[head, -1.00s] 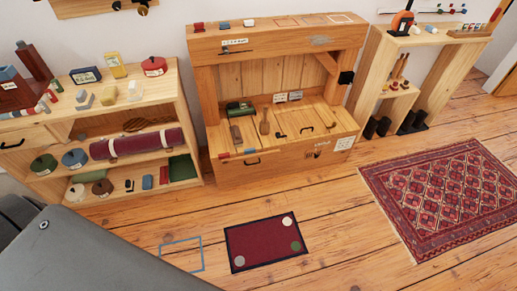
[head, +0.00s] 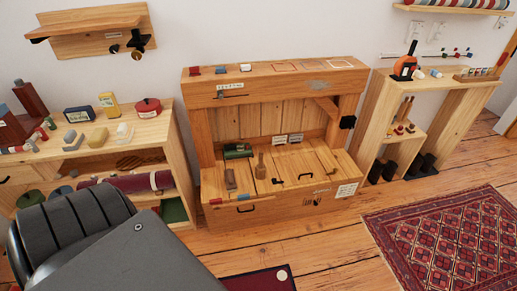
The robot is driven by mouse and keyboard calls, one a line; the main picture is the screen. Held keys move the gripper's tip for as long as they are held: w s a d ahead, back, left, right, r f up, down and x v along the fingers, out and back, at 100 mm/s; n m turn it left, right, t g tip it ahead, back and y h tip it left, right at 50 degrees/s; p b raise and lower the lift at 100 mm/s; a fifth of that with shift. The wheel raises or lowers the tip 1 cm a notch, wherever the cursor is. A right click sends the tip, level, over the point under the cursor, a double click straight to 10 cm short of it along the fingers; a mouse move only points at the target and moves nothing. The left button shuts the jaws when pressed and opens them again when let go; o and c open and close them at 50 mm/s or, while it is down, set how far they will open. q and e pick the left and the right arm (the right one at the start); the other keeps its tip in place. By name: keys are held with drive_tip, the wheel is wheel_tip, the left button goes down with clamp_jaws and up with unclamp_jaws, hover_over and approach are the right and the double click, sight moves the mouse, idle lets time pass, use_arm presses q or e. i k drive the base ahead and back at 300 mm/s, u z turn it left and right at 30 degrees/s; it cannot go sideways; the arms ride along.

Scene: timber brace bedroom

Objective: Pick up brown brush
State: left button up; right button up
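Two brown things could be the brush, and I cannot tell which one is. One is a small brown tool with a short handle (head: 260,166) standing or leaning on the wooden bench top (head: 292,178). The other is a brown oval thing (head: 137,161) lying on the upper shelf of the left shelf unit, partly in shadow. A flat brown block (head: 230,179) is also on the bench, left of the handled tool. Neither of my grippers shows. Only a grey and black part of my own body fills the lower left.
The left shelf unit (head: 166,130) carries boxes and a red tin (head: 148,107). A green roll (head: 237,151) lies at the back of the bench. A narrow wooden stand (head: 366,130) is at the right. A patterned red rug (head: 440,235) and a dark red mat (head: 260,281) lie on the floor.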

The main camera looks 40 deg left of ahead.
sight(231, 183)
drive_tip(key=z, duration=0.1)
drive_tip(key=i, duration=0.85)
drive_tip(key=u, duration=0.7)
drive_tip(key=i, duration=0.55)
drive_tip(key=u, duration=0.5)
